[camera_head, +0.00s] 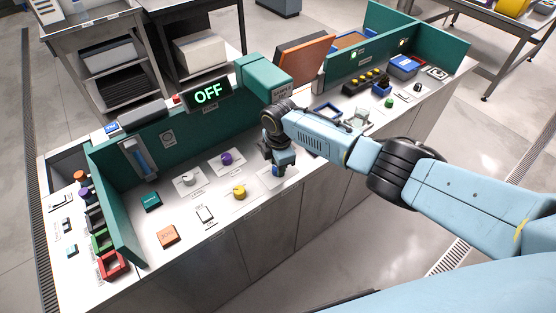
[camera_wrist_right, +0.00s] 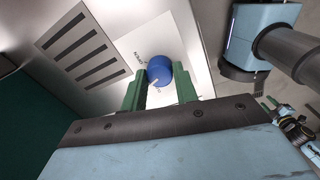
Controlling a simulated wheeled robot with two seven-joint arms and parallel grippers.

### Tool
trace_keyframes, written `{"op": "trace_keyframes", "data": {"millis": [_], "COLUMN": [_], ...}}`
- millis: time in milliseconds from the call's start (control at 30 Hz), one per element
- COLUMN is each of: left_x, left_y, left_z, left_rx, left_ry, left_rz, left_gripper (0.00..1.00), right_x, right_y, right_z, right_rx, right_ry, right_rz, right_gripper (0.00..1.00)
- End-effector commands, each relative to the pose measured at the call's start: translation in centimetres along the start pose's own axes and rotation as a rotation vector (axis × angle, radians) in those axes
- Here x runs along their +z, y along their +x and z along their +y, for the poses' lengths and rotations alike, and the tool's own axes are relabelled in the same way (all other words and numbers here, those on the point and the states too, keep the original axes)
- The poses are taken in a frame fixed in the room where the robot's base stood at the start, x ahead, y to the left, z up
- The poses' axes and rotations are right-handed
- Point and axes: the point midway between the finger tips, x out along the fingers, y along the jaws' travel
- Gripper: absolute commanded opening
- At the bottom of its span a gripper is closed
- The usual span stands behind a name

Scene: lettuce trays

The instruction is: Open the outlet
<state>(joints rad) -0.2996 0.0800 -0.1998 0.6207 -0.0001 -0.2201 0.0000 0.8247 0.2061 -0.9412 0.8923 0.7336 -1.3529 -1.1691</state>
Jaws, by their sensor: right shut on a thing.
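A round blue knob (camera_wrist_right: 159,70) sits on a white plate (camera_wrist_right: 185,45) with small dark lettering, partly legible as OPEN. My right gripper (camera_wrist_right: 160,90) has its green fingers on either side of the knob and is shut on it. A pale pointer mark shows on the knob's near side. In the head view my right gripper (camera_head: 278,170) reaches down onto the counter at the plate right of the yellow knob, and it hides most of the blue knob there. My left gripper is not in view.
A yellow knob (camera_head: 239,192), a purple knob (camera_head: 226,158) and a grey-white knob (camera_head: 189,179) stand on plates to the left. A display (camera_head: 208,95) reads OFF. A teal housing (camera_head: 264,78) overhangs the counter behind my gripper. A slotted grille (camera_wrist_right: 85,50) lies beside the blue knob.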

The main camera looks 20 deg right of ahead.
Motion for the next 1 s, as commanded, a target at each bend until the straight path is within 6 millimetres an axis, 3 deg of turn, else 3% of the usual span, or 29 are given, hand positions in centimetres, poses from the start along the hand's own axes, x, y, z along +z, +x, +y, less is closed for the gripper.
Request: {"op": "trace_keyframes", "data": {"millis": [400,1000], "left_x": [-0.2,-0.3], "left_y": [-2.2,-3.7], "left_z": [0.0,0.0], "left_rx": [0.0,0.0], "left_ry": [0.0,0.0], "left_rz": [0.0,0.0], "left_gripper": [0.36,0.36], "right_x": [-0.1,-0.2], "right_y": [-0.2,-0.1], "right_z": [0.0,0.0], "right_rx": [-0.001,0.0], "right_ry": [0.398,0.935], "right_rz": [-0.022,-0.051], "right_gripper": [0.07,0.07]}}
